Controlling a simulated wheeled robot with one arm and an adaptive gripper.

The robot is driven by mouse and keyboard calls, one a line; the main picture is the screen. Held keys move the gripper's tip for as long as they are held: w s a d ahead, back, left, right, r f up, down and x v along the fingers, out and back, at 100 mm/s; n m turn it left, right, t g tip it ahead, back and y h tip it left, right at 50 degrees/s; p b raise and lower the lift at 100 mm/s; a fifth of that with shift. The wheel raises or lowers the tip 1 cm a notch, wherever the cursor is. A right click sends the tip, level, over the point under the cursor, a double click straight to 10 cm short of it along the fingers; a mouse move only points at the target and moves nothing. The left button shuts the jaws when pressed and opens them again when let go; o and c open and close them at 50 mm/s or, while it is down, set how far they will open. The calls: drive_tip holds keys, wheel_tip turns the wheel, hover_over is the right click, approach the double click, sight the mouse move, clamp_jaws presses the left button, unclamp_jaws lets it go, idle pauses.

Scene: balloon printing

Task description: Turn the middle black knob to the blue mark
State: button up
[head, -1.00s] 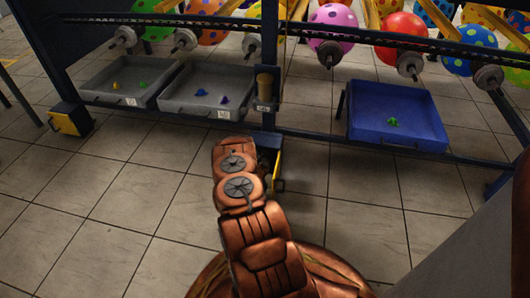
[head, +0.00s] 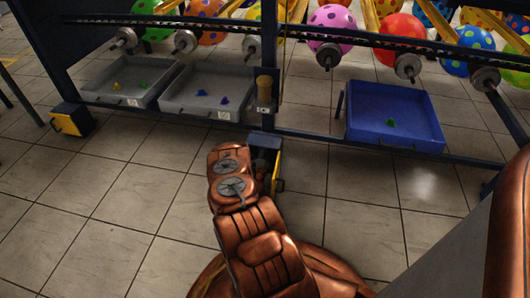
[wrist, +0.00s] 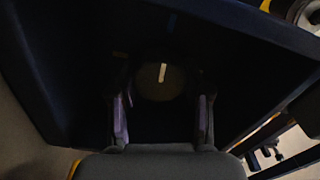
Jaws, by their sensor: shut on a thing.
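The knob (wrist: 160,88) shows in the wrist view as a round, dim disc with a pale pointer line, set on a dark panel (wrist: 75,70). The line points up, leaning slightly right. A pale bluish mark (wrist: 171,22) lies above the knob, roughly in line with the pointer. A dim orange mark (wrist: 120,54) lies to its upper left. My gripper (wrist: 160,100) has one finger on each side of the knob and is shut on it. In the head view the knob is hidden, and my arm reaches to the foot of the blue post.
In the head view, grey trays (head: 193,109) stand left of the post and a blue tray (head: 394,143) stands right. A rail with rollers (head: 330,55) and patterned balloons (head: 333,19) runs above.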

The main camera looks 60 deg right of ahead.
drive_tip(key=shift+s+m, duration=0.1)
drive_tip(key=shift+m, duration=0.4)
drive_tip(key=o, duration=1.2)
drive_tip(key=shift+c, duration=0.2)
drive_tip(key=v, duration=1.2)
drive_tip(key=shift+r, duration=0.1)
